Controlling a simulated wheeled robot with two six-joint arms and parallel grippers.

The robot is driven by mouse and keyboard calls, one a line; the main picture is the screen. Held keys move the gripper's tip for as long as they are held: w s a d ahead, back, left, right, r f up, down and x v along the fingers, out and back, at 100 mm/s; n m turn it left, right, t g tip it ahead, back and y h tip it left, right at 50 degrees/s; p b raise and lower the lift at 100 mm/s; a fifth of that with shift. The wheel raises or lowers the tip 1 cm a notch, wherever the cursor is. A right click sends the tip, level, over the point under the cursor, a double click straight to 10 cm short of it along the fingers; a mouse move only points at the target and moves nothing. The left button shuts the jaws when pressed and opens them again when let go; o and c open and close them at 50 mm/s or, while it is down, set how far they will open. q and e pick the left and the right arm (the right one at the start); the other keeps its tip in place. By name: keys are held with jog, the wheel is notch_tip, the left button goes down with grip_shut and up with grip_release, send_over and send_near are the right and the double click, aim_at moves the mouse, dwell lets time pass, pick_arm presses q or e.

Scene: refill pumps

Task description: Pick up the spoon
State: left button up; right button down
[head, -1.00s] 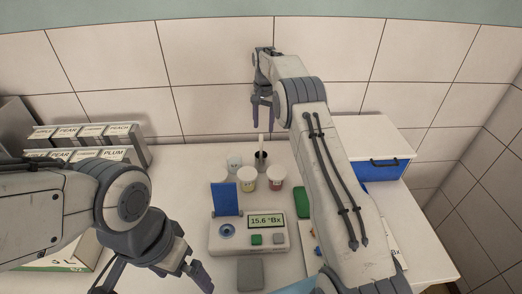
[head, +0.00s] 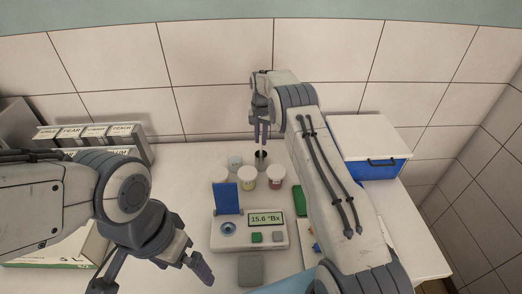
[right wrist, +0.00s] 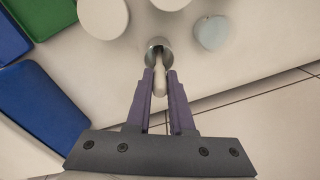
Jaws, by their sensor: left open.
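The spoon (right wrist: 159,80) stands in a small dark-mouthed cup (head: 261,155) behind the white jars; in the right wrist view its pale handle rises from the cup's mouth (right wrist: 158,46). My right gripper (head: 260,140) points down just above the cup. In the right wrist view its purple fingers (right wrist: 162,84) are open on either side of the handle, with a small gap showing. In the head view the fingers hide most of the spoon. My left gripper (head: 152,276) is open and empty at the lower left, away from the cup.
White-lidded jars (head: 248,178) stand close in front of the cup, and a small pale round item (head: 235,163) beside it. A refractometer (head: 250,232) with a blue flap sits nearer. A blue bin (head: 375,169) is at right, labelled boxes (head: 95,135) at left. The tiled wall is behind.

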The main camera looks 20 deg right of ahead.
jog(key=shift+r, duration=0.15)
jog(key=shift+r+b, duration=0.3)
jog(key=shift+b, duration=0.05)
notch_tip(320, 180, up, 8)
jog(key=shift+w+f+b, duration=0.1)
jog(key=shift+b, duration=0.95)
jog(key=shift+r, duration=0.7)
